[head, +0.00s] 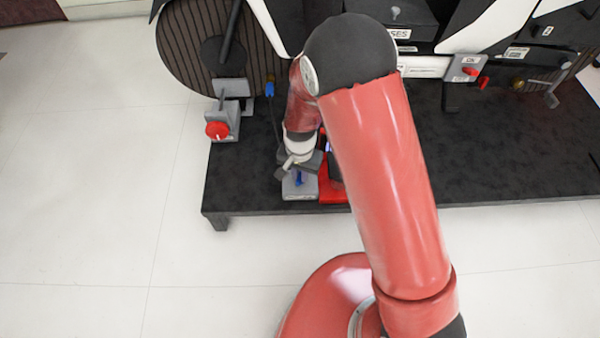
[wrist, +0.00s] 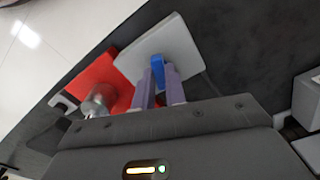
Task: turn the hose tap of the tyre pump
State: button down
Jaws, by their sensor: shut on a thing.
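The hose tap is a small blue lever (head: 299,180) on a light grey block near the front edge of the black platform. It also shows in the wrist view as a blue bar (wrist: 157,66) in front of the pale block (wrist: 178,42). My gripper (head: 299,171) points down at the tap from above. In the wrist view its two pale purple fingers (wrist: 159,84) are shut on the blue tap, one on each side. The red pump body (head: 332,188) stands right beside the block and is partly hidden by my arm.
The black platform (head: 500,180) is mostly clear to the right. A red knob (head: 217,130) on a grey bracket sits at its left edge, near a large dark wheel (head: 190,50). A switch panel (head: 463,68) stands at the back right.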

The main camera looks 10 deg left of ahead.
aim_at(300, 176)
jog(key=shift+n, duration=2.1)
jog(key=c, duration=1.4)
grip_release()
jog(key=shift+c, duration=0.2)
notch_tip(300, 176, up, 8)
jog(key=shift+f+p, duration=0.1)
jog(key=shift+p, duration=0.35)
